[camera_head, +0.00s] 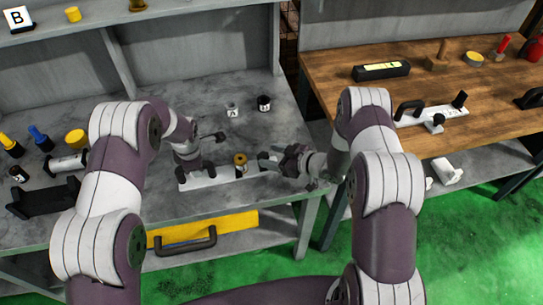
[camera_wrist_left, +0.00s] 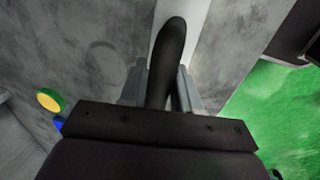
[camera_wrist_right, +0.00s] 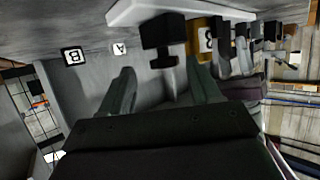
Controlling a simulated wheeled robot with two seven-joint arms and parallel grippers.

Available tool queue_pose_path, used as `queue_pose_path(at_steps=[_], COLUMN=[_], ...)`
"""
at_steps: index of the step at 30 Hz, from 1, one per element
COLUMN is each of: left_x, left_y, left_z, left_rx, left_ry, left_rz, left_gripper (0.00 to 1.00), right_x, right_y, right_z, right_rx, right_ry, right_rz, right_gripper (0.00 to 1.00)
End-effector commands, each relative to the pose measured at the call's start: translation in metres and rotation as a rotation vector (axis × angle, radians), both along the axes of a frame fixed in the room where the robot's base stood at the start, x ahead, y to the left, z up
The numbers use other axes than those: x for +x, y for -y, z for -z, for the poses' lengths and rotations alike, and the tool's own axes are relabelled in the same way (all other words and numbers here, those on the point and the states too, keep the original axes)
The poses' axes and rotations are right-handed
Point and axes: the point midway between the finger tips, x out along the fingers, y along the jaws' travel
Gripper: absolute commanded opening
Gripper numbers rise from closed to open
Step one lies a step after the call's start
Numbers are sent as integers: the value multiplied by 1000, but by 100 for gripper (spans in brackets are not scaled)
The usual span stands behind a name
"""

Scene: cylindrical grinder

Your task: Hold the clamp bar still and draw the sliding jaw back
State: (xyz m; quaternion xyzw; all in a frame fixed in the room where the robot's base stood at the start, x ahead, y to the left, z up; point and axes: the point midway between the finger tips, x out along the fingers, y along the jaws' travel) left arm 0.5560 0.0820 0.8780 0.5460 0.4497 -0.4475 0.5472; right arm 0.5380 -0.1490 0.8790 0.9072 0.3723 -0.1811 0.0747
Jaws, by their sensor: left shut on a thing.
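The clamp bar (camera_head: 228,174) is a white bar lying on the grey bench; it also shows in the left wrist view (camera_wrist_left: 197,22) and right wrist view (camera_wrist_right: 180,10). My left gripper (camera_head: 187,168) is shut on the black handle (camera_wrist_left: 172,50) at the bar's left end. A brass-coloured round piece (camera_head: 240,160) stands at the bar, towards its right part. My right gripper (camera_head: 270,160) is open by the bar's right end. In the right wrist view a black block (camera_wrist_right: 162,32), apparently the sliding jaw, lies ahead of its fingers (camera_wrist_right: 160,92), apart from them.
A similar white clamp (camera_head: 440,113) lies on the wooden bench to the right.

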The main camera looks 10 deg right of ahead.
Motion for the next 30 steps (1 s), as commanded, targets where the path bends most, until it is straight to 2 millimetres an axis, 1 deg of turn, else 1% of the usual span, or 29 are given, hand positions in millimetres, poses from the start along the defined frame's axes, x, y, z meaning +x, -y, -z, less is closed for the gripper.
queue_pose_path(at_steps=[8,11,18,21,25,30], left_x=[0,0,-1,-1,-1,0], left_y=[2,2,2,2,2,2], left_z=[0,0,0,0,0,0], left_rx=[0,0,-1,-1,-1,0], left_ry=[0,0,0,0,0,0], left_rz=[3,3,3,4,4,4], left_gripper=[0,0,0,0,0,0], right_x=[-2,-11,-52,-66,-76,-79], right_y=[1,11,53,66,75,77], right_z=[-1,-7,-32,-39,-45,-46], right_rx=[1,1,1,1,1,1], right_ry=[1,0,1,1,-1,-1], right_rz=[-3,-1,2,2,-2,-3], right_gripper=[62,62,62,62,62,62])
